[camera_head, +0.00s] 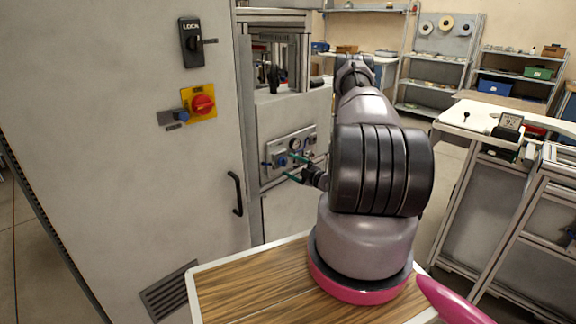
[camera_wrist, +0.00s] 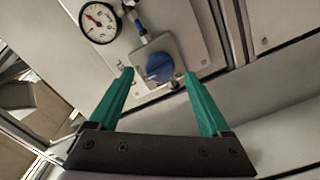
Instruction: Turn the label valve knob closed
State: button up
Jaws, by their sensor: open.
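A blue round valve knob (camera_wrist: 160,68) on a square grey plate shows in the wrist view, just beyond and between my fingertips. My gripper (camera_wrist: 159,76) is open, with one green finger to each side of the knob. No contact with it can be made out. In the head view my gripper (camera_head: 290,165) is at the grey valve panel (camera_head: 275,153) on the machine's front. A blue knob (camera_head: 283,161) shows there by the fingertips. Any label text is too small to read.
A round white gauge (camera_wrist: 99,22) sits up and left of the knob, with a fitting beside it. A grey cabinet (camera_head: 120,130) with a black handle (camera_head: 236,193) stands left of the panel. A wood-topped surface (camera_head: 240,290) lies below my arm.

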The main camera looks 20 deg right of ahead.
aim_at(284, 162)
jog(key=shift+x, duration=1.15)
grip_shut()
